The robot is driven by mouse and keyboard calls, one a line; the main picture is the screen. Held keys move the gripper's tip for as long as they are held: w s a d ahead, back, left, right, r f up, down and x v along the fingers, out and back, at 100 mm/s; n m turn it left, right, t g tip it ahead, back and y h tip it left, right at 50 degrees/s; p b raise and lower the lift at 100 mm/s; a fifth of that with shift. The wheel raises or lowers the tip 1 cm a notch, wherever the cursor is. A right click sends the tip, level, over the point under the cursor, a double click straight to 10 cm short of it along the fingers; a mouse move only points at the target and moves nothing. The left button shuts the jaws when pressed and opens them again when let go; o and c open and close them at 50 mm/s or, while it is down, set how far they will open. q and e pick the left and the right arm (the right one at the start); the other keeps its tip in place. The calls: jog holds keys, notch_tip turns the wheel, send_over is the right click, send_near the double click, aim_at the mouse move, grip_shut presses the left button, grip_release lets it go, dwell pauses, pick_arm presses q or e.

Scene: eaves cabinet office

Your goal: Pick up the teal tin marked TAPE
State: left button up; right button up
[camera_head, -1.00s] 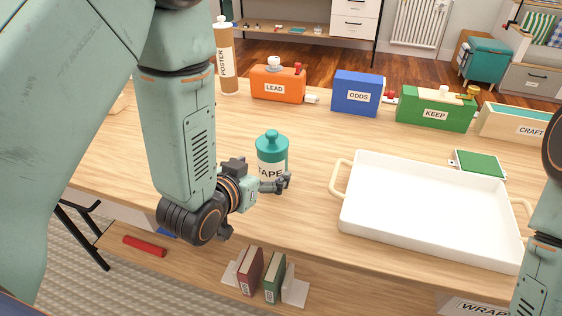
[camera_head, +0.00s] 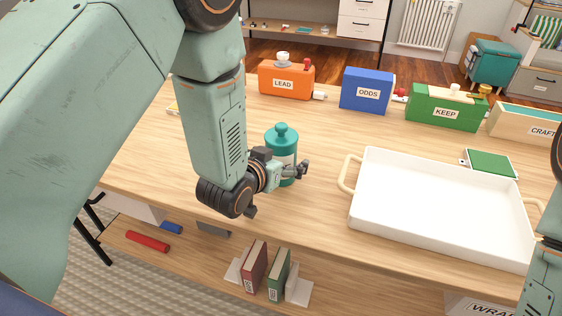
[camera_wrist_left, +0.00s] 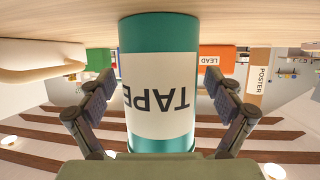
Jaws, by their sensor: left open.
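The teal tin marked TAPE (camera_head: 281,141) stands upright on the wooden table, with a rounded knobbed lid. My left gripper (camera_head: 300,171) is at its near side in the head view and hides most of its label. In the left wrist view, which is upside down, the teal tin (camera_wrist_left: 160,90) fills the middle between the two open fingers of my left gripper (camera_wrist_left: 160,108). A gap shows on each side of the tin there. Part of my right arm shows at the right edge of the head view, but its gripper is not in view.
A white tray (camera_head: 440,207) with handles lies right of the tin. Behind stand an orange LEAD box (camera_head: 286,79), blue ODDS box (camera_head: 366,90), green KEEP box (camera_head: 446,108) and CRAFT box (camera_head: 528,122). Books (camera_head: 254,267) sit on the shelf below.

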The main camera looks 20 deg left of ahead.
pick_arm(q)
jog(key=shift+d, duration=0.1)
jog(key=shift+c, duration=1.3)
jog(key=shift+a, duration=0.2)
jog(key=c, duration=0.3)
jog(key=shift+d, duration=0.15)
jog(key=c, duration=0.6)
jog(key=shift+c, duration=0.8)
